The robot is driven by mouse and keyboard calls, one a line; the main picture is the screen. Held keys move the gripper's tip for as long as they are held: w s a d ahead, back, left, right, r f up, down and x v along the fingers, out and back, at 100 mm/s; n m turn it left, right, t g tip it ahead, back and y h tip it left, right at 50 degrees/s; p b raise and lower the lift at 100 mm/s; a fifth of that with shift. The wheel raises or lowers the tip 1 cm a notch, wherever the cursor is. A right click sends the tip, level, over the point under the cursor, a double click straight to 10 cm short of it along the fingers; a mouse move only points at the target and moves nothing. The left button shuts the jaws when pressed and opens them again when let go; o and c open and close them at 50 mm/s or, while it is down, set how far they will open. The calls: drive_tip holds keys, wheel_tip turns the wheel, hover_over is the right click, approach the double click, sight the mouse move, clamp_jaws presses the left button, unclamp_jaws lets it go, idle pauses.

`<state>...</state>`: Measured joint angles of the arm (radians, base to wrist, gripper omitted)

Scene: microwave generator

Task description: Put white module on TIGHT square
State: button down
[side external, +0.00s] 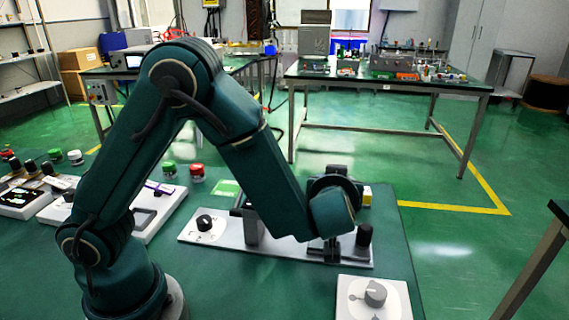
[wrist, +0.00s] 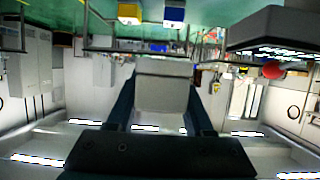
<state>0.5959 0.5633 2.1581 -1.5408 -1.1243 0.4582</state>
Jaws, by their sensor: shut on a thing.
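My gripper (wrist: 163,84) is shut on a pale grey-white block, which I take as the white module (wrist: 162,98), in the wrist view. The dark fingers lie along its left and right sides. In the side external view, my arm's end is low over the long white base plate (side external: 222,240), and the held module cannot be made out there. No TIGHT label is readable in either view. A bright green patch (side external: 227,187) lies on the table behind the plate; I cannot tell whether it is the square.
A black knob (side external: 204,223) and a grey upright block (side external: 254,226) stand on the plate. A white dial plate (side external: 346,310) is at the front right. Red (side external: 197,172) and green (side external: 169,169) knobs sit behind. The green tabletop (side external: 225,295) is clear in front.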

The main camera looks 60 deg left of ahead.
drive_tip(key=s+r, duration=0.1)
drive_tip(key=r, duration=0.1)
drive_tip(key=s+d+r, duration=0.1)
drive_tip(key=s, duration=0.1)
drive_tip(key=s+r, duration=0.1)
drive_tip(key=r, duration=0.1)
drive_tip(key=shift+s+d+r, duration=0.15)
drive_tip(key=shift+d+r, duration=0.1)
drive_tip(key=shift+r, duration=0.05)
drive_tip(key=s+a+r+n+g+y, duration=0.1)
drive_tip(key=s+a+n, duration=0.1)
drive_tip(key=s, duration=0.3)
drive_tip(key=shift+s+a+r+g+y, duration=0.25)
drive_tip(key=shift+a+g+y, duration=0.15)
drive_tip(key=shift+a, duration=0.45)
